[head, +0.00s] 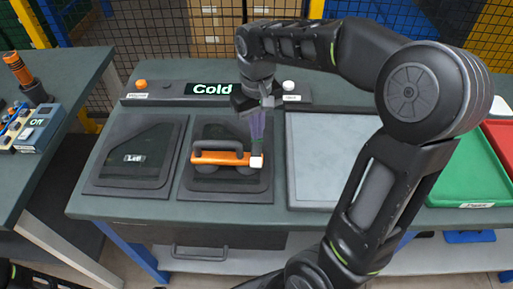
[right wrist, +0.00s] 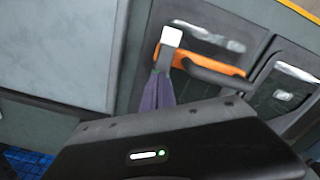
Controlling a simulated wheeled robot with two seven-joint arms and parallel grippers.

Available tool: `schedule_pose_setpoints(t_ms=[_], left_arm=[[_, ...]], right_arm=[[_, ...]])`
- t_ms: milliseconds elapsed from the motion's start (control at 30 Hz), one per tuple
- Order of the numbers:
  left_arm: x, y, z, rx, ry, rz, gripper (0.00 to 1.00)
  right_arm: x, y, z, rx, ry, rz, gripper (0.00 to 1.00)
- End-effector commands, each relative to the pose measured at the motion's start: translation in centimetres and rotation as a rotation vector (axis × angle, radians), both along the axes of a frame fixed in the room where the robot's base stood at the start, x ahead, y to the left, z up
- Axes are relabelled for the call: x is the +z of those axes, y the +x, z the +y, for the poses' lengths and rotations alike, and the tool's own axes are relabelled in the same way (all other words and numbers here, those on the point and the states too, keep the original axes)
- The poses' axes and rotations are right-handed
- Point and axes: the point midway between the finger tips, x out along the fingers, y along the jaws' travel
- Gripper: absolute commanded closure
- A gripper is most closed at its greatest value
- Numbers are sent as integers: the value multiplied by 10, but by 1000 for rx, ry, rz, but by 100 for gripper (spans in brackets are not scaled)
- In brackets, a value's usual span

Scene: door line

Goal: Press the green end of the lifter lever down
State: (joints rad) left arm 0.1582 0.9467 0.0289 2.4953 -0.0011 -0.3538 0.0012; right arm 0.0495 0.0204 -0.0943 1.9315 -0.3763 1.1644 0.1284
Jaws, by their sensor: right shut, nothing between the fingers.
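The lifter (head: 220,158) is an orange bar with a dark handle and dark round pads, lying on the right-hand black panel. A white block (head: 257,162) sits at its right end. In the right wrist view the lifter (right wrist: 200,60) and its white block (right wrist: 172,36) show again. I see no green on the lever; its green end is hidden or not in sight. My right gripper (head: 257,146) is shut and empty, its purplish fingers pointing down just above or behind the white block. Contact cannot be told. My left gripper is not in view.
A second black panel (head: 135,157) lies to the left. Behind is a console with a "Cold" display (head: 212,89), an orange button (head: 141,84) and a white button (head: 288,86). A grey plate (head: 320,150) lies right. A green tray (head: 470,172) stands further right.

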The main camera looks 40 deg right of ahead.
Motion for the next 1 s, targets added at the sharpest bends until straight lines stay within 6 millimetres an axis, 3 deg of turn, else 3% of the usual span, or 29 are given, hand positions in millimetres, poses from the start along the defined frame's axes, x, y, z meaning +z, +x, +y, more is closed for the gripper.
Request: schedule_pose_setpoints(t_ms=[1000], left_arm=[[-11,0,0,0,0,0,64]], right_arm=[[-15,0,0,0,0,1,100]])
